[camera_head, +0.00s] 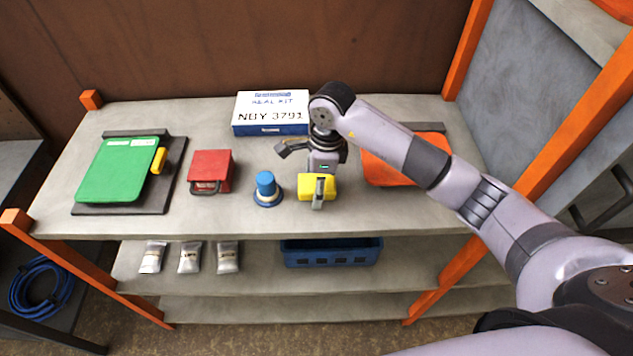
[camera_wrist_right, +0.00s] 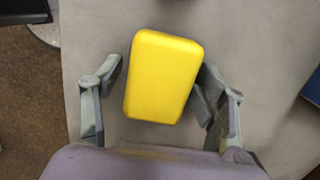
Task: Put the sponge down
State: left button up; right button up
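The yellow sponge (camera_head: 309,187) is at the front edge of the grey upper shelf (camera_head: 120,222), right of a blue knob-like object. It looks to be resting on the surface. My right gripper (camera_head: 301,176) is over it with its fingers spread. In the right wrist view the sponge (camera_wrist_right: 163,77) lies slightly tilted between the fingers of the right gripper (camera_wrist_right: 160,88). A gap shows between it and the left finger. The right finger is close against its side; I cannot tell whether they touch. My left gripper is out of view.
A blue-and-white box (camera_head: 271,113) stands behind. Left of the sponge are the blue object (camera_head: 267,190), a red box (camera_head: 210,170) and a green board (camera_head: 120,172). An orange item (camera_head: 385,170) lies right.

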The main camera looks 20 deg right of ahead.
jog(key=shift+r+p, duration=0.45)
notch_tip(320, 180, up, 12)
jog(key=d+b, duration=0.1)
jog(key=b, duration=0.3)
jog(key=shift+s+d, duration=0.15)
jog(key=shift+d, duration=0.1)
jog(key=shift+f, duration=0.15)
